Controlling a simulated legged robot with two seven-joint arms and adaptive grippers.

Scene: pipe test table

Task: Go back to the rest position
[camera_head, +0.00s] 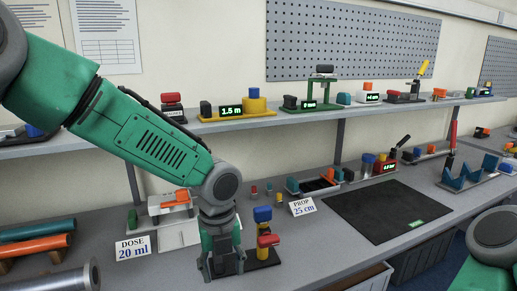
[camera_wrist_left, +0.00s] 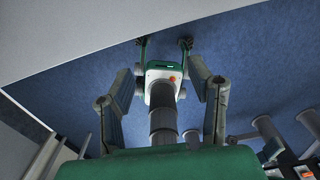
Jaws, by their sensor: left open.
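My left gripper (camera_head: 222,268) hangs pointing down at the front of the grey table (camera_head: 290,250), at the end of my green left arm. It is open, and I see nothing held in it. Just right of it stands a small dark-based fixture (camera_head: 262,258) with blue, orange and red parts; whether they touch is unclear. My right arm shows only in part at the lower right edge, and its gripper is out of view. The left wrist view shows mostly parts of my own body above a blue floor (camera_wrist_left: 60,85).
A DOSE 20 ml card (camera_head: 134,248) and pipes (camera_head: 35,247) lie left of the gripper. A PROP 25 cm card (camera_head: 302,206) and a black mat (camera_head: 378,210) lie to the right. A shelf (camera_head: 330,108) with several fixtures runs above the table.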

